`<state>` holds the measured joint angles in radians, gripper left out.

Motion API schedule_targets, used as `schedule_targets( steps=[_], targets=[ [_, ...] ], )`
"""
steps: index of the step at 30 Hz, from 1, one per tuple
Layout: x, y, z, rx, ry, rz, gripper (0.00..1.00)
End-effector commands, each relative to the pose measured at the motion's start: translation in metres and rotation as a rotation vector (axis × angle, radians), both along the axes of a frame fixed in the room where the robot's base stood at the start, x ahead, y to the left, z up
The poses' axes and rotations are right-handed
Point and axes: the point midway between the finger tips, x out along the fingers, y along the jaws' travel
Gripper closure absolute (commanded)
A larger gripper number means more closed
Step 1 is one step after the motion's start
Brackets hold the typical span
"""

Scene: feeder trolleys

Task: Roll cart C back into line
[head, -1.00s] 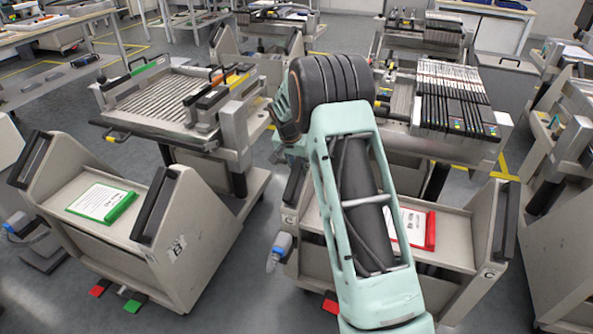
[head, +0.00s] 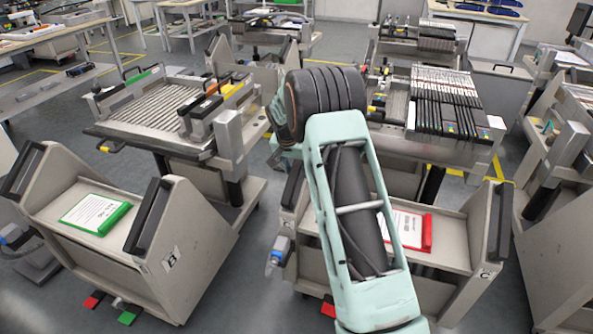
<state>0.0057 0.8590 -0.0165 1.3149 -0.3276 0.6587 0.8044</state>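Cart C (head: 453,250) stands at centre right, a grey trolley with a "C" mark on its right side panel. It has upright side panels with black pads and a low shelf with a white sheet and red-edged holder (head: 427,233). Behind the shelf is its upper deck with a bank of dark feeders (head: 455,104). My mint-green arm crosses in front of it and hides its left middle, including part of the sheet.
Cart B (head: 205,245), with a green-edged sheet (head: 97,214), stands to the left, with a floor gap between it and cart C. Another grey cart (head: 560,225) stands close at right. More trolleys and benches are behind. Yellow floor lines (head: 497,170) show behind cart C.

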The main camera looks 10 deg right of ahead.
Motion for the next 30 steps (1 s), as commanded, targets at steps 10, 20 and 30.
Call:
schedule_targets(
  steps=[10,20,30],
  targets=[
    [-0.001,0.001,0.001,0.001,0.001,0.001,0.59],
    [-0.019,0.014,0.055,0.001,-0.003,0.001,0.59],
    [-0.037,0.025,0.103,0.001,-0.001,0.0,0.59]
  ],
)
